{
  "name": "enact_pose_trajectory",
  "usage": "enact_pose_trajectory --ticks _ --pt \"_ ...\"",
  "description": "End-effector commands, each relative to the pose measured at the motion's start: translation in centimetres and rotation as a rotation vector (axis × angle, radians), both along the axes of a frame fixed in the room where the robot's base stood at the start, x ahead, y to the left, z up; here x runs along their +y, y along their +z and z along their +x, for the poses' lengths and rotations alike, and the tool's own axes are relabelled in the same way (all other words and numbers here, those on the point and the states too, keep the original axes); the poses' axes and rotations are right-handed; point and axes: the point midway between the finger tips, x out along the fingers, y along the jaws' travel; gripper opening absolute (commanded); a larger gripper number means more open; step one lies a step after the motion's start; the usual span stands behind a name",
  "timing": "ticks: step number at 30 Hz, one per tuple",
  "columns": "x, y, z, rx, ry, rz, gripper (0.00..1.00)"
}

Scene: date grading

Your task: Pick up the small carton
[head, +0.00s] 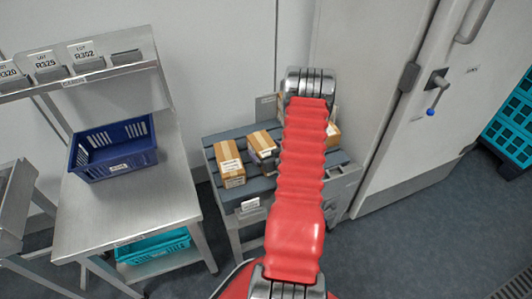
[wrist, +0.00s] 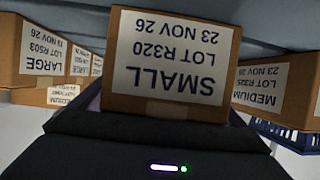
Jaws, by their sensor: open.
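The small carton (wrist: 172,65), brown with a white label reading SMALL, LOT R320, fills the upper middle of the wrist view, where labels appear upside down. My gripper (wrist: 165,105) is open, its dark jaws low on either side of this carton. I cannot tell whether they touch it. In the head view the small carton appears to be the middle carton (head: 262,140) on the grey slatted stand (head: 240,192). My red arm hides most of the gripper there.
A MEDIUM carton (wrist: 262,88) is close on the right in the wrist view, and a LARGE carton (wrist: 40,52) on the left, with more behind. In the head view, a blue crate (head: 115,167) sits on the steel table (head: 140,210), left of the stand. A door (head: 420,120) is at right.

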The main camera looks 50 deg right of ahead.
Motion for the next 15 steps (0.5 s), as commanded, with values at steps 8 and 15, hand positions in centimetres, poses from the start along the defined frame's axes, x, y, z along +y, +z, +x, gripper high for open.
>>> enact_pose_trajectory --ticks 8,15 --pt "-0.01 0.01 0.01 0.0 0.0 0.0 0.94" --pt "0.01 0.02 0.0 0.0 0.0 0.0 0.93"
